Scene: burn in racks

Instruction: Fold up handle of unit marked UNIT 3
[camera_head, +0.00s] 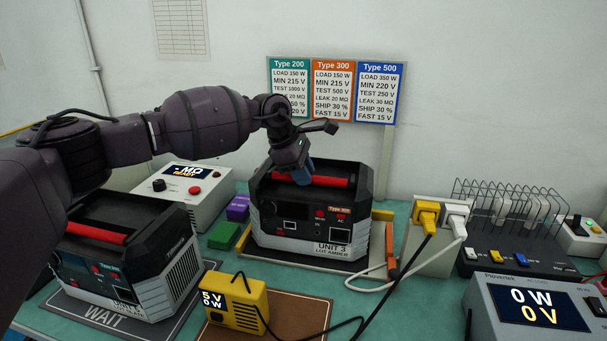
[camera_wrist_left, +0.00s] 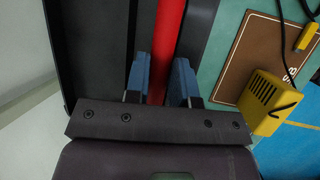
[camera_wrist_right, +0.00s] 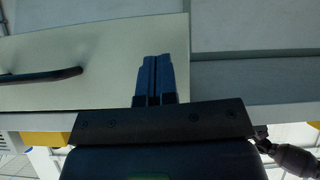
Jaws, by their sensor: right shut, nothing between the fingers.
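The unit marked UNIT 3 (camera_head: 285,229) is a black and grey box with an orange label, standing at the back middle of the bench. Its red handle (camera_head: 332,182) lies low along the top; it also shows in the left wrist view (camera_wrist_left: 168,35). My left gripper (camera_head: 301,173) is over the top of this unit, pointing down. In the left wrist view its blue fingers (camera_wrist_left: 162,82) are apart, with the red handle running between them. My right gripper (camera_wrist_right: 154,80) is shut and empty, away from the unit, facing a pale panel with a dark bar.
A similar unit with a red handle (camera_head: 97,232) stands on the WAIT mat (camera_head: 85,312) at the left. A yellow meter (camera_head: 236,304) with cables is in front. Yellow and white plugs (camera_head: 426,214) and a wire rack (camera_head: 512,205) stand right of UNIT 3.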

